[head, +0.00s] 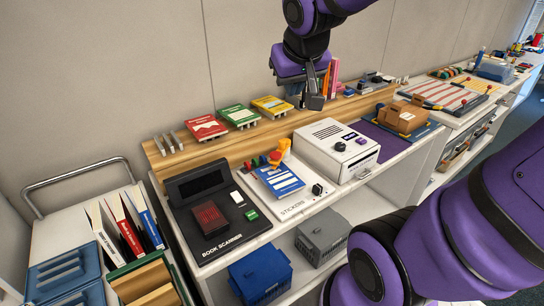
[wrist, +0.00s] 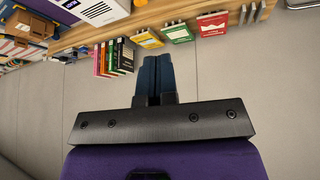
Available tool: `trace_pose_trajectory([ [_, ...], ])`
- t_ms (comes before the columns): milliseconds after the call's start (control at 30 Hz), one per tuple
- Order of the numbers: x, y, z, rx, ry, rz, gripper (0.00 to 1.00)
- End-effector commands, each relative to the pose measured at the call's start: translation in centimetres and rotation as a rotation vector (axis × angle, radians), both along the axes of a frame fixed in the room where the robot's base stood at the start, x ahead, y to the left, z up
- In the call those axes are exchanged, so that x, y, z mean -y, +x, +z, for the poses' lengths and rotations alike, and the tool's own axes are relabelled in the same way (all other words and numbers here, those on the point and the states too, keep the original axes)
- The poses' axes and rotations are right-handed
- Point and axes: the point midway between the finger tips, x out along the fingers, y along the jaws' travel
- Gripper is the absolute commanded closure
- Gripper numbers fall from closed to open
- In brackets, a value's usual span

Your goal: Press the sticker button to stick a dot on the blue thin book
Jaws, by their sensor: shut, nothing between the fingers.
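A blue thin book (head: 279,179) with a white label lies on the white sticker station (head: 298,205), which is lettered STICKERS. An orange dispenser head (head: 280,153) stands at the book's far edge. A round black knob (head: 317,189), which looks like the button, sits on the station to the right of the book. My gripper (head: 316,100) is above the wooden shelf, up and to the right of the station and clear of it. Its fingers (wrist: 153,72) are shut and empty in the wrist view. The station cannot be made out in the wrist view.
A black book scanner (head: 207,203) is left of the station and a white machine (head: 337,150) is right of it. Red, green and yellow books (head: 238,115) stand on the shelf behind. Blue and grey crates (head: 261,274) sit below. The air above the station is clear.

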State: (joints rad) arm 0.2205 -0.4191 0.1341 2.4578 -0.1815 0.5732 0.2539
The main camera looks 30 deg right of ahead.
Motion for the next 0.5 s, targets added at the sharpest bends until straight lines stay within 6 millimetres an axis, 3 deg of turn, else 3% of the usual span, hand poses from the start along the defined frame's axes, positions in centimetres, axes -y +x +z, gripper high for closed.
trace_pose_trajectory([
  [200, 2.3, 5.1, -2.6, 0.03, 0.005, -0.059, 1.0],
  [500, 5.3, 11.2, -7.1, 0.087, 0.066, -0.114, 1.0],
])
